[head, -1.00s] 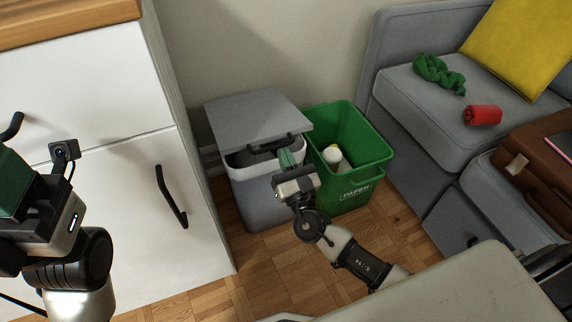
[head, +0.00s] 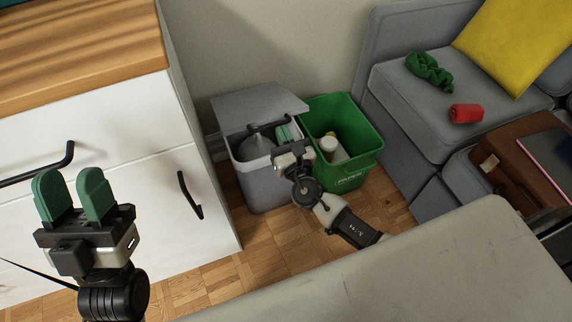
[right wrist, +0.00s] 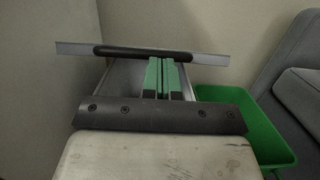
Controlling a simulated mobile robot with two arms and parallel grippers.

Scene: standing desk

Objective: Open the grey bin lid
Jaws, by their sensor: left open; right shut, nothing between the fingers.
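The grey bin (head: 270,190) stands on the floor by the white cabinet. Its grey lid (head: 250,100) is tilted up, hinged at the back, and part of the dark inside shows below it. The black lid handle (head: 268,126) is on the lid's front edge; it also shows in the right wrist view (right wrist: 125,52). My right gripper (head: 287,132) is shut and empty, its green fingertips by the handle and lid edge; in the right wrist view the fingertips (right wrist: 163,62) reach up just below the handle. My left gripper (head: 73,190) is open and empty in front of the cabinet.
A green paper bin (head: 365,165) with a white bottle (head: 328,145) inside stands against the grey bin's right side. The white cabinet (head: 130,200) is close on the left. A grey sofa (head: 420,125) stands right. A pale surface (head: 400,275) fills the front.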

